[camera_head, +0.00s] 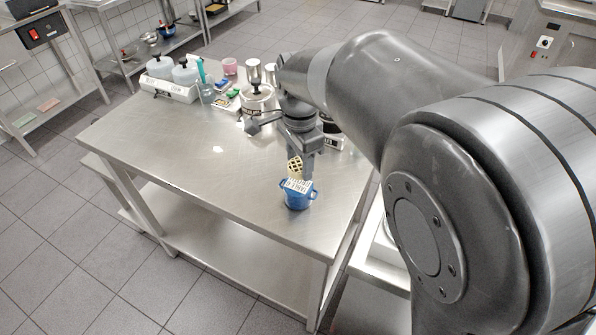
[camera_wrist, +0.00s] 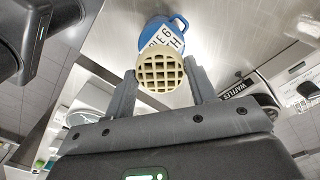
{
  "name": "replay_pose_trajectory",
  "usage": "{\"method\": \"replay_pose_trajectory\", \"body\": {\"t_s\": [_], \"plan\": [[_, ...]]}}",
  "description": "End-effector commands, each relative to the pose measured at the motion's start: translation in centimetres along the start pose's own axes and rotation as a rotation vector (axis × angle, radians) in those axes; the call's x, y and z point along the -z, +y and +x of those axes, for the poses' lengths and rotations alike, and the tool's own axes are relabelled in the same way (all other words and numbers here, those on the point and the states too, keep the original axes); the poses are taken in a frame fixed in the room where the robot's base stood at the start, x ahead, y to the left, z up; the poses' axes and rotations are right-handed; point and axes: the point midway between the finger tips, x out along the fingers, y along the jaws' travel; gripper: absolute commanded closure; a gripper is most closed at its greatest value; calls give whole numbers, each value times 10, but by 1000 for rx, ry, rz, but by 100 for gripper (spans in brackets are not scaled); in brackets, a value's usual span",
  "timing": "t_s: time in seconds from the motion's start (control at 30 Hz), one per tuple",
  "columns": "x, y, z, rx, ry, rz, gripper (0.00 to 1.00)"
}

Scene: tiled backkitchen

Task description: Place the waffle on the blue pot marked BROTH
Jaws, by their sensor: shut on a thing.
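My gripper (camera_head: 302,152) is shut on the waffle (camera_head: 295,168), a round, pale yellow grid. The wrist view shows the waffle (camera_wrist: 161,72) between my two fingertips (camera_wrist: 160,75). The blue pot (camera_head: 298,202) stands on the steel table, just below the waffle in the head view. A white label with dark print slants over its upper part. In the wrist view the blue pot (camera_wrist: 148,40) is beyond the waffle, which hides part of its label; only some letters, ending in H, show. The waffle appears held above the pot; I cannot tell the exact gap.
The steel table (camera_head: 190,150) is clear left of the pot. Behind are a white twin-jar unit (camera_head: 168,88), a pink cup (camera_head: 230,66) and metal containers (camera_head: 257,98). A dark item marked WAFFLES (camera_wrist: 240,92) shows at right in the wrist view. The table's front edge is near the pot.

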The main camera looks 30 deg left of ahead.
Motion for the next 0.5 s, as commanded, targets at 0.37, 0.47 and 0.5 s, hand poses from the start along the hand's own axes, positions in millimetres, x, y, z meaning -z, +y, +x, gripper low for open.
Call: {"method": "replay_pose_trajectory", "body": {"t_s": [0.37,0.47,0.5], "plan": [[-3,-3,38,-1,1,1,72],[-3,-3,43,1,0,1,72],[-3,-3,42,2,0,0,72]]}}
